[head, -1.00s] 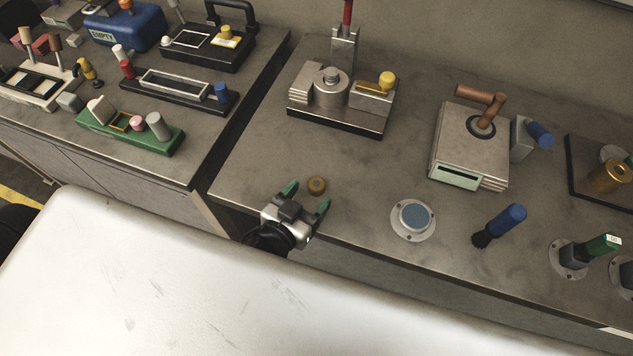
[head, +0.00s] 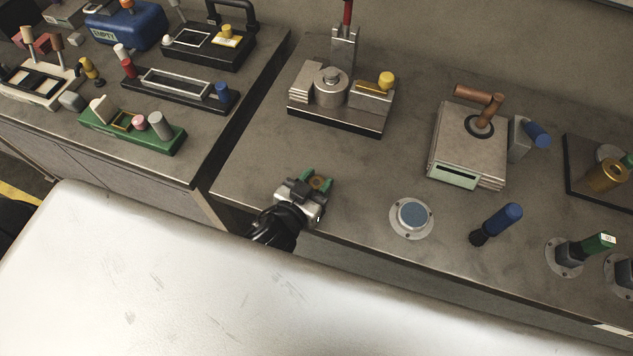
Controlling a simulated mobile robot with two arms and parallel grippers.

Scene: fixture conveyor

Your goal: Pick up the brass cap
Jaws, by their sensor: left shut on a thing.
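The brass cap (head: 318,183) is a small round brown-gold piece near the front left of the right-hand bench. My left gripper (head: 317,180) has its green fingers on both sides of the cap and is shut on it. The gripper body hides the near part of the cap. I cannot tell whether the cap still touches the bench top. My right gripper is not in view.
A fixture with a steel cylinder (head: 331,88) stands behind the gripper. The bench (head: 262,140) around the cap is clear.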

